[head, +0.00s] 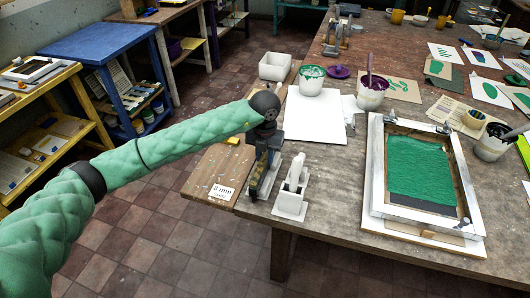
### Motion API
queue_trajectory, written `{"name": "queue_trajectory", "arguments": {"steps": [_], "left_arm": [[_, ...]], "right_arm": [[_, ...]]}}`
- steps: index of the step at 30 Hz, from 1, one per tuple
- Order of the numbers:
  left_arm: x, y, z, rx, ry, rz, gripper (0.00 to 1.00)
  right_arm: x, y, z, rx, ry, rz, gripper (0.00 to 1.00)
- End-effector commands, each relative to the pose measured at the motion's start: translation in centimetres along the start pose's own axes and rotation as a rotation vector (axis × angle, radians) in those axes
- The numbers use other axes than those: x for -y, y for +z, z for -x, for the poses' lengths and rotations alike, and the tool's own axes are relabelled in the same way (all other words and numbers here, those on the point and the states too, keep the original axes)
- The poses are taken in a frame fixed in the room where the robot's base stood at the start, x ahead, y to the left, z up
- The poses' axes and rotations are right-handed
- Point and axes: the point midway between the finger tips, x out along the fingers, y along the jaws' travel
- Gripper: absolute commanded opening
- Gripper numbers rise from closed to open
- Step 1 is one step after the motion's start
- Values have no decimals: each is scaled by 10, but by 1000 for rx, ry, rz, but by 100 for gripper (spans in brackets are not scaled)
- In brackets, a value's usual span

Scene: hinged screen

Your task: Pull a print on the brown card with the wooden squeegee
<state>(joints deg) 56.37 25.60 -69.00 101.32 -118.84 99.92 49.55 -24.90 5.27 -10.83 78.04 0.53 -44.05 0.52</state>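My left gripper (263,150) is at the left edge of the worktable, pointing down over a squeegee (260,182) with brown and dark parts, which stands in a white holder. I cannot tell whether its fingers touch or close on the squeegee. A white squeegee-like tool (295,172) stands in a second white holder just to the right. The hinged screen (377,165) lies lowered on its white base at the right, its mesh covered in green. My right gripper is out of view.
Tubs of green ink (312,80) and purple ink (371,92) stand behind a white sheet (315,117). A pot with tools (492,143) stands right of the screen. Printed cards lie at the back right. A blue table (105,42) stands apart at the left.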

Motion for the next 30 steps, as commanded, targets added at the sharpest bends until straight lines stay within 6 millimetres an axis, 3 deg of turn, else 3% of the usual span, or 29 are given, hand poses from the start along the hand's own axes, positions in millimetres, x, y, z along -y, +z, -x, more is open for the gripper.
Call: {"name": "queue_trajectory", "arguments": {"steps": [1,4,5,13,30], "left_arm": [[0,0,1,1,0,0,21],[0,0,1,1,-1,0,2],[0,0,1,1,-1,0,0],[0,0,7,2,-1,0,0],[0,0,44,2,0,0,0]], "right_arm": [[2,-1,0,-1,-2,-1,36],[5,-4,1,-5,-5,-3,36],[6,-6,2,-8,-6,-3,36],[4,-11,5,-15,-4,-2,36],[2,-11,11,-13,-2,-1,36]]}}
